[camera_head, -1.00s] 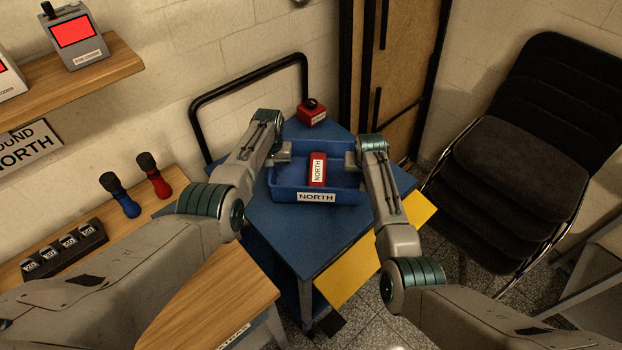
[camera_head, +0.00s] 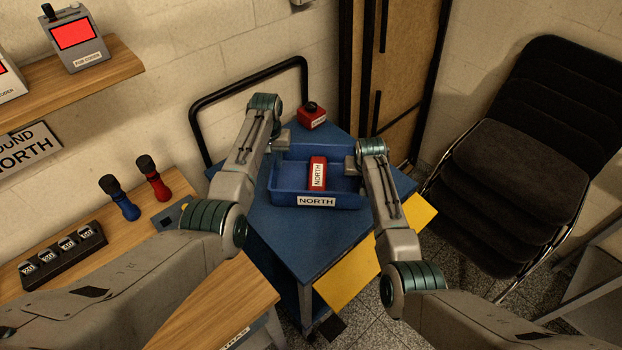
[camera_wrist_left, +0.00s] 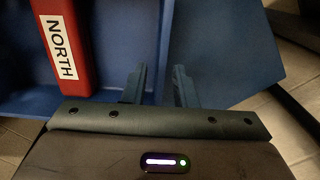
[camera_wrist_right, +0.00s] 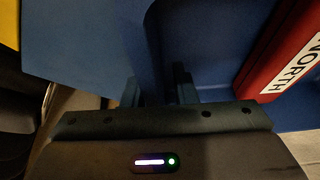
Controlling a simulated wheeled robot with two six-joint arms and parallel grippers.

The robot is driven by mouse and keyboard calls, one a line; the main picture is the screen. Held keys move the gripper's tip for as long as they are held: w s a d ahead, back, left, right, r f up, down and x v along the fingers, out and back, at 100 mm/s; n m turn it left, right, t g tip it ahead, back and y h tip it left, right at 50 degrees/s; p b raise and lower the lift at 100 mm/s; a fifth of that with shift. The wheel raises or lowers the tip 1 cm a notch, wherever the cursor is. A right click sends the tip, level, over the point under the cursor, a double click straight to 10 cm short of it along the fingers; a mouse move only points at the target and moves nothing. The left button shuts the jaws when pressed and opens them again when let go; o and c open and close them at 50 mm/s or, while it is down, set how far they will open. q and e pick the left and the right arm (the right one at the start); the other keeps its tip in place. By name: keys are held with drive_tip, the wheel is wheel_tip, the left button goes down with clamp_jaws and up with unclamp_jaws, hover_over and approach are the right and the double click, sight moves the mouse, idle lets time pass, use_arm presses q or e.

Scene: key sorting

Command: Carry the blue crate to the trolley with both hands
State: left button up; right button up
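The blue crate (camera_head: 344,197), with a NORTH label on its front, sits on the blue top of the trolley (camera_head: 310,240). A red block labelled NORTH (camera_head: 318,173) lies inside it and also shows in the left wrist view (camera_wrist_left: 62,45). My left gripper (camera_head: 284,139) is at the crate's left end; in the left wrist view its fingers (camera_wrist_left: 158,85) are apart, close to the crate's wall. My right gripper (camera_head: 352,164) is at the right end; its dark fingers (camera_wrist_right: 158,88) look apart, with the crate's wall near them.
A red box with a black knob (camera_head: 312,116) stands on the trolley behind the crate. The black handle (camera_head: 250,85) rises at the back left.

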use_arm(q)
wheel_tip(320, 180, up, 6)
drive_tip(key=shift+f, duration=0.2)
use_arm(e)
drive_tip(key=v, duration=1.2)
drive_tip(key=shift+s+f, duration=0.1)
